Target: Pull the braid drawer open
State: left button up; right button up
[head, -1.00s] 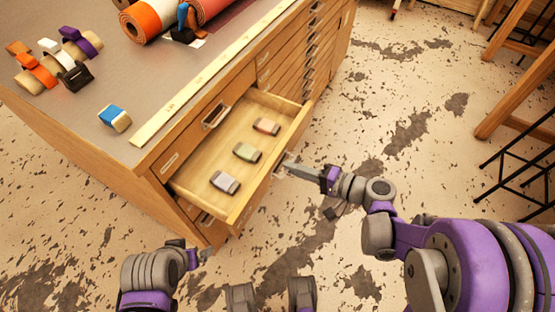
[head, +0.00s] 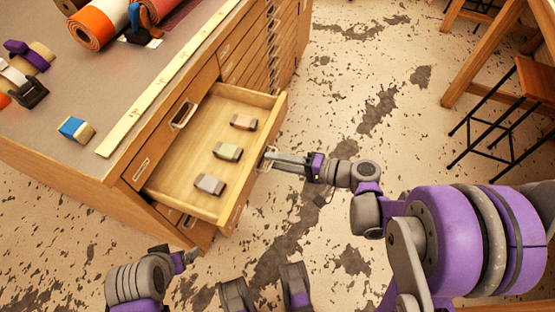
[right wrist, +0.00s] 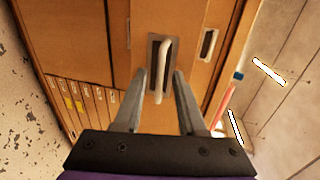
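The braid drawer (head: 178,168) stands pulled out of the wooden cabinet in the head view, with three small rolls inside: pink (head: 243,122), green (head: 227,151) and grey (head: 209,184). My right gripper (head: 270,157) is at the outside of the drawer's front. In the right wrist view, its two fingers (right wrist: 159,74) are apart, one on each side of the pale bar handle (right wrist: 163,70); neither visibly presses on it. My left gripper (head: 191,258) is low in the head view, left of the drawer's near corner; its fingers are too small to read.
Shallow drawers line the cabinet beyond the open one. Stools (head: 535,80) stand at right. The speckled floor between is clear.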

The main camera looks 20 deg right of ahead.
pick_arm(q)
jog(key=shift+s+r+p, duration=0.1)
jog(key=shift+r+p, duration=0.55)
jog(key=shift+r, duration=0.2)
pick_arm(e)
jog(key=v, duration=1)
jog(key=shift+s+d, duration=0.2)
jog(key=shift+d, duration=0.1)
jog(key=s+a+f+n+g+h, duration=0.2)
jog(key=s+a+f+g+h, duration=0.3)
jog(key=a, duration=0.1)
jog(key=s+d+n+h, duration=0.3)
jog(key=s+n+h, duration=0.2)
jog(key=h, duration=0.2)
pick_arm(q)
notch_tip(320, 180, up, 19)
jog(key=w+p, duration=0.2)
jog(key=p, duration=1.5)
jog(key=shift+r+t, duration=0.15)
jog(key=shift+t, duration=0.25)
pick_arm(e)
notch_tip(320, 180, up, 20)
jog(key=w+t, duration=0.1)
jog(key=shift+w+d+h, duration=0.3)
jog(key=shift+w+d, duration=0.05)
jog(key=shift+w, duration=0.05)
